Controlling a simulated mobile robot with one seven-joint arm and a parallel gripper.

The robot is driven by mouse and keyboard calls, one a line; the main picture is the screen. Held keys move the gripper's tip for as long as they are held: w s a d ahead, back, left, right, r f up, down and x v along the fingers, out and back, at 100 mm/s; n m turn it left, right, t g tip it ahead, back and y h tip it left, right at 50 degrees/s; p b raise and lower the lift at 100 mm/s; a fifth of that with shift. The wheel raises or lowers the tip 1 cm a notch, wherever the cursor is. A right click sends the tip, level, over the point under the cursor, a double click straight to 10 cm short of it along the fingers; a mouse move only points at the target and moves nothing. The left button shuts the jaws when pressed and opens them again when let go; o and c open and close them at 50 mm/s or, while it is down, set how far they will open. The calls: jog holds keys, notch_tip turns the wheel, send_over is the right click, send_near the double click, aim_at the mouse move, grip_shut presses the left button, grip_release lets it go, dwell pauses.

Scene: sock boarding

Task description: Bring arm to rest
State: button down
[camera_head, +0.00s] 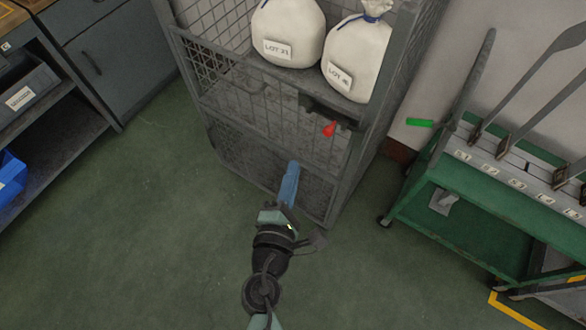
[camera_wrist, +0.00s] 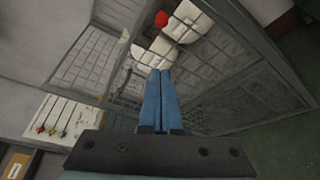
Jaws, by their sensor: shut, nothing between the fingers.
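My gripper (camera_head: 290,184) is in the lower middle of the head view, its blue fingers stretched toward the front of a grey mesh cage trolley (camera_head: 190,62). In the wrist view the two blue fingers (camera_wrist: 157,96) lie side by side, shut, with nothing between them. The cage is beyond the fingertips in both views. I cannot tell the exact gap between fingertips and cage. The arm extends up from the bottom edge of the head view.
Two white bags, LOT 31 (camera_head: 288,32) and another LOT bag (camera_head: 356,58), sit in the cage. A red piece (camera_head: 329,129) is on its front. Grey cabinets (camera_head: 105,60) and a blue bin (camera_head: 10,178) are left. Green floor (camera_head: 130,240) is clear.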

jog(key=w+d+r+m+t+h+p, duration=0.1)
jog(key=w+r+m+t+p, duration=0.3)
jog(key=r, duration=0.8)
jog(key=w+d+r+m+g+h+b, duration=0.15)
jog(key=r+m, duration=0.45)
jog(key=r, duration=0.6)
jog(key=w+d+r+m+t+p, duration=0.1)
jog(key=w+r+m+t+p, duration=0.2)
jog(key=r, duration=1)
jog(key=s+r+m+t+y+p, duration=0.1)
jog(key=s+r, duration=0.3)
jog(key=r, duration=0.6)
jog(key=s+a+r+m+t+y+p, duration=0.1)
jog(key=s+r+m+t+y, duration=0.1)
jog(key=r, duration=0.8)
jog(key=s+a+r+m+t+y+p, duration=0.1)
jog(key=s+r+m, duration=0.4)
jog(key=r, duration=0.5)
jog(key=shift+s+r+t+y, duration=0.15)
jog(key=shift+s+t+y, duration=0.4)
jog(key=shift+s+t, duration=0.35)
jog(key=shift+w, duration=0.2)
